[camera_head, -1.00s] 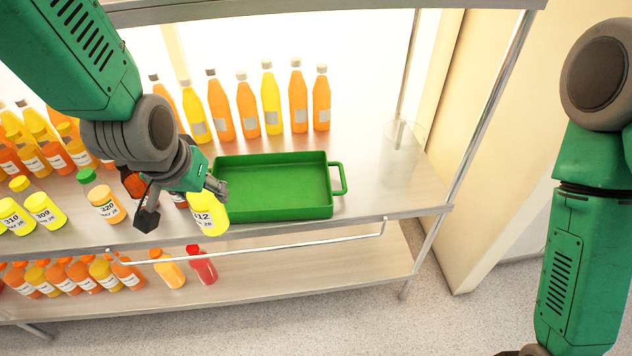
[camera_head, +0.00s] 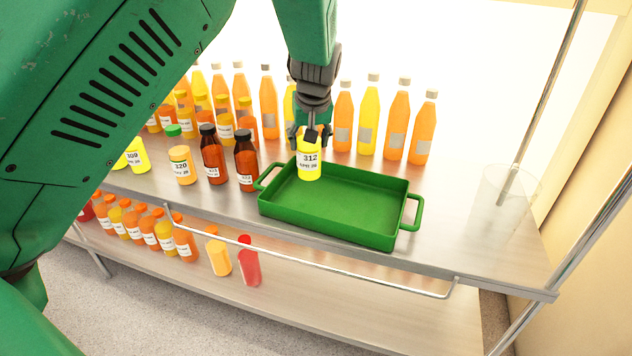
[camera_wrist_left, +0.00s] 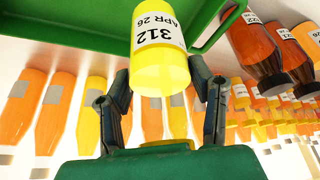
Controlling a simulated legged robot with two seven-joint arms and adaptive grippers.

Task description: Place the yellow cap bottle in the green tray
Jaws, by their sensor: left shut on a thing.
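The yellow bottle labelled 312 (camera_head: 309,167) hangs upright from my left gripper (camera_head: 311,137), over the back left part of the green tray (camera_head: 330,225). In the left wrist view the bottle (camera_wrist_left: 158,35) and its yellow cap sit between the two fingers (camera_wrist_left: 163,100), with the tray (camera_wrist_left: 60,18) beyond. My left gripper is shut on the bottle. I cannot tell whether the bottle's base touches the tray floor. The tray is otherwise empty. My right gripper is out of view.
Brown bottles with black caps (camera_head: 246,160) and an orange bottle with a green cap (camera_head: 182,163) stand left of the tray. Tall juice bottles (camera_head: 396,122) stand behind it. A metal rail (camera_head: 330,270) runs along the front. The shelf right of the tray is clear.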

